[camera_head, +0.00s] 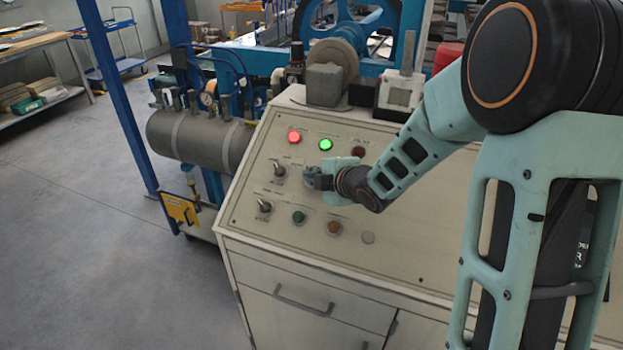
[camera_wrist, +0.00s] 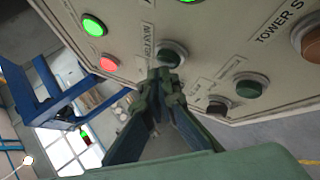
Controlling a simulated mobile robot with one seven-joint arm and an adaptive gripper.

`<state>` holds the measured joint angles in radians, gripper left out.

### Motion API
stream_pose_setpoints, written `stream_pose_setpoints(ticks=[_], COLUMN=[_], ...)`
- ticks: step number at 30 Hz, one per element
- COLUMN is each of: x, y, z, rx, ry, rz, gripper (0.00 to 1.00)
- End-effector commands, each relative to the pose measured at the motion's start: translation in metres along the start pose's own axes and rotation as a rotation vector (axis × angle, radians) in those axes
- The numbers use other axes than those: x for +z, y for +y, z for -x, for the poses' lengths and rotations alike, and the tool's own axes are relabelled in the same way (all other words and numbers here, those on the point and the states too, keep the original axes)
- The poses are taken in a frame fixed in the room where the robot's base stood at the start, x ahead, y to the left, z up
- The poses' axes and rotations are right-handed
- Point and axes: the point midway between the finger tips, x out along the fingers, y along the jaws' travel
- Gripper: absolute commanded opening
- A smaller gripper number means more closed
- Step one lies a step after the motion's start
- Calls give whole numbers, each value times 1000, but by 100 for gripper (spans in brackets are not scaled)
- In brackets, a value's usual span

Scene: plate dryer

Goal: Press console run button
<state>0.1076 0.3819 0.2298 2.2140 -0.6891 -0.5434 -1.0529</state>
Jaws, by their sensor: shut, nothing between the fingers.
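The console (camera_head: 400,250) has a sloped beige panel with several buttons and switches. A lit red button (camera_head: 294,136) and a lit green button (camera_head: 325,144) sit in the upper row. A dark green button (camera_head: 299,217) and an orange button (camera_head: 334,227) are in the lower row. Which one is the run button I cannot read. My gripper (camera_head: 312,179) is shut and empty, over the panel between the two rows. In the wrist view, its fingertips (camera_wrist: 165,82) are close to a dark round control (camera_wrist: 172,54), partly covering it; whether they touch is unclear.
Two black selector switches, upper (camera_head: 279,171) and lower (camera_head: 264,207), stand out left of my gripper. A grey tank (camera_head: 195,140) and blue machine frame are behind and left. Open floor (camera_head: 90,210) lies at the left.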

Motion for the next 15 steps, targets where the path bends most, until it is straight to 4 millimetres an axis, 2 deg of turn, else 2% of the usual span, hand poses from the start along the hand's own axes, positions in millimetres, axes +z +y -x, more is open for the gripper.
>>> stream_pose_setpoints(ticks=[15], x=[3], y=[-3], z=[-4], rx=[0], ry=[0], rz=[0], gripper=[0])
